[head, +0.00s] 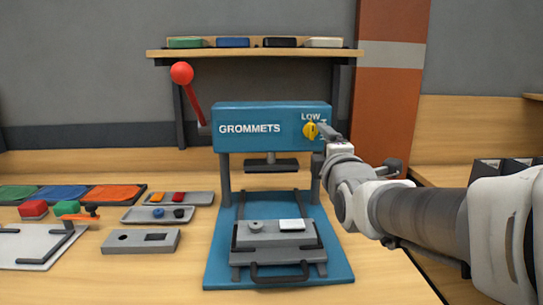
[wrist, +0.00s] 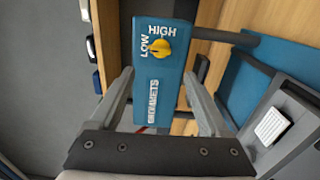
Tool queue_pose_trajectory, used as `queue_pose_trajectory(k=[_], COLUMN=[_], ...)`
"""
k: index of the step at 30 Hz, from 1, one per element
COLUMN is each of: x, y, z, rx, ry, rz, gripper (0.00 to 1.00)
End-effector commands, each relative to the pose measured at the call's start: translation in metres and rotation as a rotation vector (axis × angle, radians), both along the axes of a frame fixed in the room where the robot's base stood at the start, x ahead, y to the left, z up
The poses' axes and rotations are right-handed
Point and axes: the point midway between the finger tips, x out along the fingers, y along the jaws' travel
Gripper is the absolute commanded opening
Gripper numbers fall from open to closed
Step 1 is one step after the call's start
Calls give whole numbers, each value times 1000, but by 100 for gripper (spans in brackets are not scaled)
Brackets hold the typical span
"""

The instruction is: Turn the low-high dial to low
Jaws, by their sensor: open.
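The low-high dial is a small yellow knob (head: 311,130) on the front of the blue press head (head: 270,115), below the word LOW; my gripper hides most of the HIGH label there. In the wrist view the dial (wrist: 160,48) sits near the LOW and HIGH labels, and which one it points at is hard to tell. My gripper (head: 328,132) is just right of the dial in the head view. In the wrist view its two fingers (wrist: 159,73) are spread wide and empty, with the dial beyond the tips, between their lines and apart from them.
A red-knobbed lever (head: 182,73) rises left of the press head. Below is a blue base (head: 222,262) with a grey fixture (head: 275,236). Small trays and coloured blocks lie left on the wooden table. A shelf (head: 255,53) hangs behind.

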Motion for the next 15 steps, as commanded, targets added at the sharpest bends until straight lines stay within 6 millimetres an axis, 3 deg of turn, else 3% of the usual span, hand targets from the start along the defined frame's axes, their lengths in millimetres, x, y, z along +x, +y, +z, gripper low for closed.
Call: queue_pose_trajectory(k=[9, 15], x=[-51, -69], y=[-1, 0], z=[2, 1], rx=[0, 0], ry=[-2, -2], rz=[-2, -1], gripper=[80, 80])
